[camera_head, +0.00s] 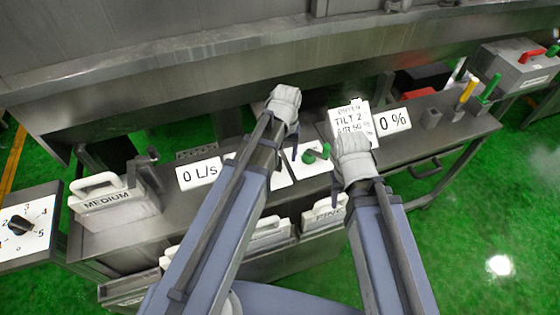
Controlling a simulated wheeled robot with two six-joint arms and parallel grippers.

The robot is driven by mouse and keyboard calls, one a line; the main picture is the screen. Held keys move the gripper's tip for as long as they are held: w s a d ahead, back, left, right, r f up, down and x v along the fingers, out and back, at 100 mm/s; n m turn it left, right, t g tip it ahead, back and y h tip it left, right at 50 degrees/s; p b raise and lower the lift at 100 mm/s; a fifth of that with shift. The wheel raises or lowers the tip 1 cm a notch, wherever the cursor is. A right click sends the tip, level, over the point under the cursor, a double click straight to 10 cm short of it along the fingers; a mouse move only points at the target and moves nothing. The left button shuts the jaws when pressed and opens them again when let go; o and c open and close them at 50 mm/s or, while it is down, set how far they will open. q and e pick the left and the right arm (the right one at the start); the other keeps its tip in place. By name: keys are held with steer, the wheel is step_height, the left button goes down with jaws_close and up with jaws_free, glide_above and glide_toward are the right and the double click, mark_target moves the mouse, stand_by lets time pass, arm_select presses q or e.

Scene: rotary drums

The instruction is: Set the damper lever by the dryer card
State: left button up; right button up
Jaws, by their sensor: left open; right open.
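The white dryer card (350,114) stands on the metal bench just behind my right gripper and reads "TILT 2" and "AIR 50 %"; its lower part is partly covered. A white display (393,121) right of it reads "0 %". A green-handled control (309,156) on a white plate sits between my arms, partly hidden; I cannot tell whether it is the damper lever. My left gripper (284,108) is open above the bench's back, apart from the green handle. My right gripper (354,152) is open in front of the card; contact with anything is not clear.
A "0 L/s" display (198,174), a "MEDIUM" container (112,199) and a numbered dial (20,228) are at left. Yellow (467,91) and green (489,89) handles stand upright at the bench's right end. A metal machine edge runs behind. Handled containers sit below in front.

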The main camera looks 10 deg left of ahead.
arm_select(q)
steer(key=shift+w+a+f+n, duration=0.1)
steer(key=shift+w+a+n, duration=0.5)
steer(key=shift+w+a, duration=0.65)
steer(key=shift+s+f+b, duration=0.1)
steer(key=shift+f+b, duration=0.2)
steer(key=shift+b, duration=0.05)
step_height(320, 180, down, 7)
steer(key=b, duration=0.7)
steer(key=shift+f, duration=0.15)
jaws_close()
